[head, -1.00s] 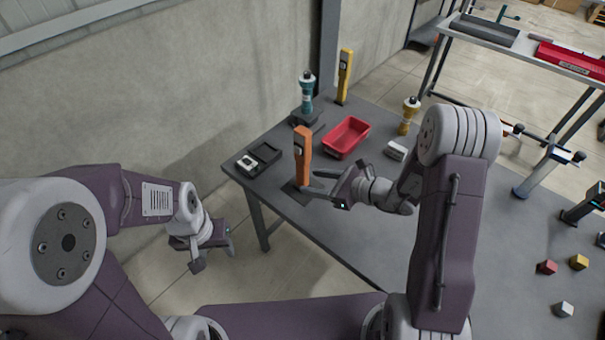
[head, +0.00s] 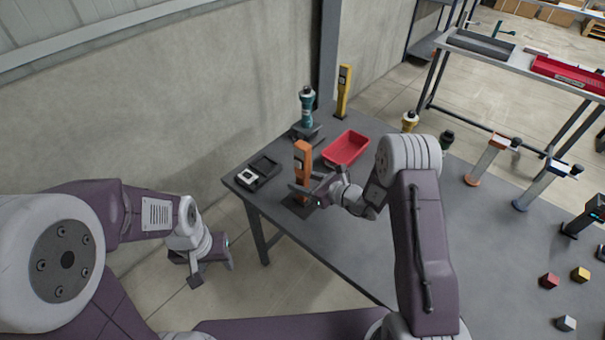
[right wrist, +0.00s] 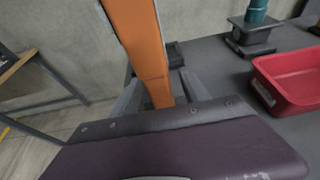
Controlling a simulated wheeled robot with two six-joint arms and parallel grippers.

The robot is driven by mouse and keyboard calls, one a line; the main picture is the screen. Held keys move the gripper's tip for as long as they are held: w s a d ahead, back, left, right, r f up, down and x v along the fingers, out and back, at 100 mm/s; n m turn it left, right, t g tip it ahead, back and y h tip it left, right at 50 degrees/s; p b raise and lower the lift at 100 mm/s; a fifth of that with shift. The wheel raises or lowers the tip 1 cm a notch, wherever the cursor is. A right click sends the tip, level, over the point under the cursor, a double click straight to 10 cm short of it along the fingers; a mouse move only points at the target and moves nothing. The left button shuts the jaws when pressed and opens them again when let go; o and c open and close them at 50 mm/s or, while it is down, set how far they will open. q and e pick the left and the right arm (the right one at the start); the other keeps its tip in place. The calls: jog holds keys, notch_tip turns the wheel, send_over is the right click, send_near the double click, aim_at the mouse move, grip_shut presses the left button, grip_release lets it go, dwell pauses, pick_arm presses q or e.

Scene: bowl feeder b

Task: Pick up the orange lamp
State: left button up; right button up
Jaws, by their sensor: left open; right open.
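The orange lamp (head: 303,162) stands upright on a dark base near the left edge of the grey table. My right gripper (head: 301,189) is open at the lamp's lower part, with its fingers around or beside it. In the right wrist view the lamp (right wrist: 142,45) rises between the two open fingers (right wrist: 155,98); whether they touch it cannot be told. The lamp's lower end is hidden there by my gripper body. My left gripper (head: 205,268) is open and empty, low beside the table and away from the lamp.
A red tray (head: 346,148) lies right of the lamp. A black tray with a white item (head: 247,177) lies left of it. A teal bottle-shaped thing (head: 307,107) and a yellow lamp (head: 343,92) stand behind. Several small blocks lie at the table's right.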

aim_at(309, 158)
grip_shut()
jog(key=shift+r, duration=0.1)
jog(key=r, duration=0.4)
jog(key=shift+s+d+r, duration=0.1)
jog(key=shift+d+r, duration=0.1)
jog(key=shift+d, duration=0.05)
jog(key=w+r+v, duration=0.1)
jog(key=r+v, duration=0.1)
jog(key=v, duration=1)
jog(key=shift+w+d, duration=0.15)
jog(key=shift+d, duration=0.35)
jog(key=shift+a+r, duration=0.1)
jog(key=shift+w+a+b, duration=0.45)
jog(key=shift+w+a, duration=0.7)
jog(key=shift+a, duration=0.4)
jog(key=shift+w+a+b, duration=0.4)
jog(key=shift+w+a, duration=0.75)
jog(key=shift+a, duration=0.45)
jog(key=shift+w+a+b, duration=0.45)
jog(key=shift+w+a, duration=0.7)
jog(key=shift+a, duration=0.4)
